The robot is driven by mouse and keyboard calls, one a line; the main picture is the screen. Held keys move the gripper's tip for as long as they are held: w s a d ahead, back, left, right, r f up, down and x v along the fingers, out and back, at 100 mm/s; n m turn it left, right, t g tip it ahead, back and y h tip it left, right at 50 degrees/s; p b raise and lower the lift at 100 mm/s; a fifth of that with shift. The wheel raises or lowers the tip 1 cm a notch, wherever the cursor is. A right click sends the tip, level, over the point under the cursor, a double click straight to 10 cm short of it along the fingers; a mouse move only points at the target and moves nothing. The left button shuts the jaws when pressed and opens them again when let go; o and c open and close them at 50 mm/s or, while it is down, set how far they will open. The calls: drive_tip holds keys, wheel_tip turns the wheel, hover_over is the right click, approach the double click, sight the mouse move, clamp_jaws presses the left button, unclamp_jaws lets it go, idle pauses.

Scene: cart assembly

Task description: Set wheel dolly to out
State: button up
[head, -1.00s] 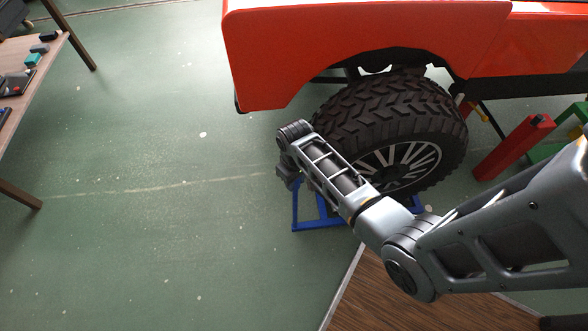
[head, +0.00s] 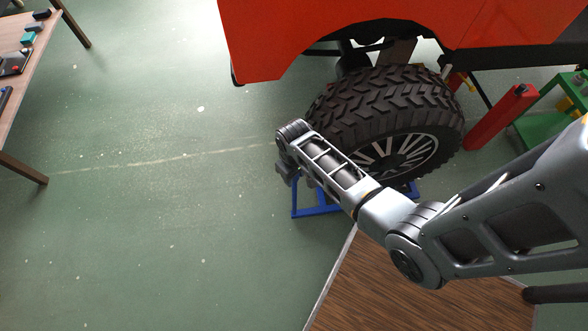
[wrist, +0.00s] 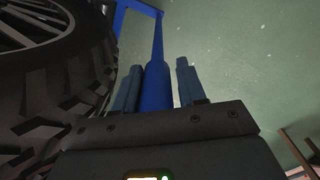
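The blue wheel dolly (head: 312,212) is a low frame on the floor under a big black tyre (head: 385,105) with a silver rim. My forearm hides part of both. In the wrist view, the dolly's blue bar (wrist: 157,92) stands between the two fingers of my gripper (wrist: 158,75), which sit close on both sides of it. My gripper appears shut on this bar. In the head view, my gripper (head: 286,172) is at the dolly's left side and is mostly hidden by my arm. The tyre fills the left of the wrist view.
The red vehicle body (head: 330,25) stands behind the tyre, with a dark gap between them. A red post (head: 503,117) and a green stand (head: 545,130) are at the right. A table (head: 25,60) stands at the far left. The green floor between is clear.

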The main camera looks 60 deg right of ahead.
drive_tip(key=shift+o, duration=1.4)
drive_tip(key=shift+s+a, duration=0.1)
drive_tip(key=shift+a, duration=0.05)
drive_tip(key=shift+o, duration=0.3)
drive_tip(key=shift+r+p, duration=0.9)
drive_tip(key=shift+r, duration=3)
